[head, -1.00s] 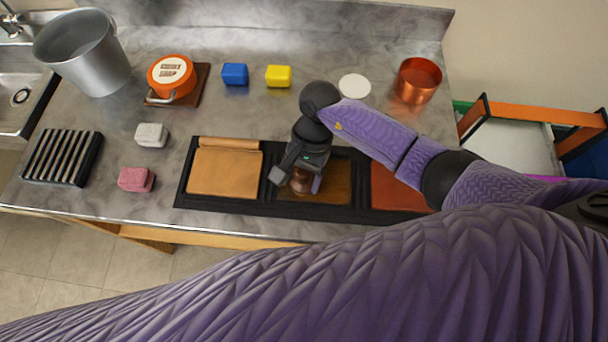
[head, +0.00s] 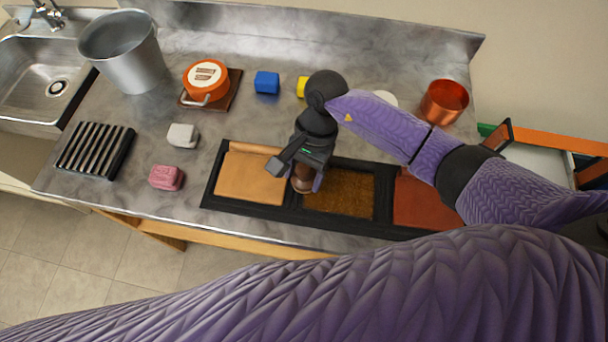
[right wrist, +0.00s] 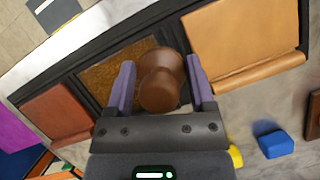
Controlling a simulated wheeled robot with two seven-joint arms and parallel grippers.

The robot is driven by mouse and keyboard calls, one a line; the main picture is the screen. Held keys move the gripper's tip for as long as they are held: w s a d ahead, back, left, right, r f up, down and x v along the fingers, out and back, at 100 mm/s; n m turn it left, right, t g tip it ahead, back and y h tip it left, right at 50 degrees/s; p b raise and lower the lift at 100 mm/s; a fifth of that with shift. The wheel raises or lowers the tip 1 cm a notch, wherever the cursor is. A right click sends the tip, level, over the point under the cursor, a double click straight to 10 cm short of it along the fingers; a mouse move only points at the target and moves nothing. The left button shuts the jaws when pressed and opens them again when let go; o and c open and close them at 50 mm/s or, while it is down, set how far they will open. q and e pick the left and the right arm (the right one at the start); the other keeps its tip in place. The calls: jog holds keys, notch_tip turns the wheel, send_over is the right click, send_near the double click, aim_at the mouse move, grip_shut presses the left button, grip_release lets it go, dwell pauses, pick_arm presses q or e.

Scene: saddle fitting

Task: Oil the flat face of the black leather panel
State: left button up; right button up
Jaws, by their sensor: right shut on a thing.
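A black tray (head: 290,218) holds a tan panel (head: 249,180) with a rolled edge, a golden-brown, rough-textured middle bay (head: 345,194) and a reddish-brown panel (head: 415,207). I see no panel that is clearly black leather. My right gripper (head: 306,180) is shut on a brown rounded knob-like tool (head: 301,185), at the divider between the tan panel and the middle bay. In the right wrist view the tool (right wrist: 160,88) sits between the purple fingers; its underside is hidden, so I cannot tell whether it touches anything. My left gripper is out of view.
An orange tin (head: 205,77) on a brown board, blue (head: 267,82) and yellow (head: 302,87) blocks and a copper pot (head: 444,101) stand behind. White (head: 183,135) and pink (head: 166,177) blocks, a slatted rack (head: 95,150) and a metal bucket (head: 122,52) are left.

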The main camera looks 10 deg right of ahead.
aim_at(304, 169)
notch_tip(304, 169, up, 2)
jog(key=shift+r+p, duration=0.25)
jog(key=shift+p, duration=0.35)
jog(key=shift+r, duration=0.4)
